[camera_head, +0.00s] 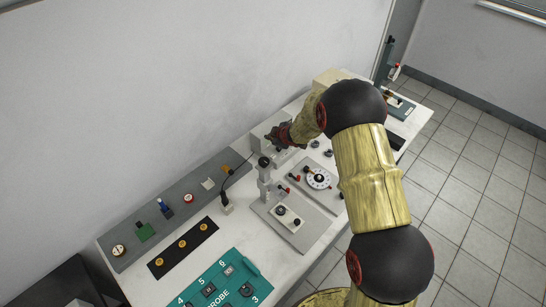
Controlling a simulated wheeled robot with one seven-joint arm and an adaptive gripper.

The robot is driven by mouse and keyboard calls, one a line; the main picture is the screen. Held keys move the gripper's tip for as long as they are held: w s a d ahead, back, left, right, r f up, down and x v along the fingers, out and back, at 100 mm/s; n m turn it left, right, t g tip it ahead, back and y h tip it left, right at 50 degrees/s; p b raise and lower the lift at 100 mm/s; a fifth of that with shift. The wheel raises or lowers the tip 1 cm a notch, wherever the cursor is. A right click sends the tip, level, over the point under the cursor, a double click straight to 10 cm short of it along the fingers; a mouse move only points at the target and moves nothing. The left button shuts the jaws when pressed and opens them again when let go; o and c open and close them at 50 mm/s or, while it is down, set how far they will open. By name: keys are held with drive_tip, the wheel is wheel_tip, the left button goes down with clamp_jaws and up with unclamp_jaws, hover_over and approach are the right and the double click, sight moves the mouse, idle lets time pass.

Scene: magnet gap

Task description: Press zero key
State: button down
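My gripper (280,135) is at the end of my gold and black arm, over the back of the white bench, beside a pale box-like unit (262,131). It is small and dark in this view, and my own arm partly covers that area. I cannot tell whether its fingers are open or shut, or whether they touch anything. No key marked zero can be read in this view.
A teal panel (222,290) marked PROBE, with numbered spots, lies at the front. A black cable (236,181) runs by the stand. My arm crosses the bench's right side.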

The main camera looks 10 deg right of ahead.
sight(272, 157)
wheel_tip(272, 157, down, 9)
drive_tip(key=b, duration=0.8)
idle(1.4)
drive_tip(key=shift+f, duration=0.35)
drive_tip(key=shift+f+b, duration=0.5)
drive_tip(key=shift+b, duration=0.1)
idle(0.5)
drive_tip(key=shift+r, duration=0.1)
drive_tip(key=shift+r+p, duration=0.85)
drive_tip(key=shift+p, duration=0.05)
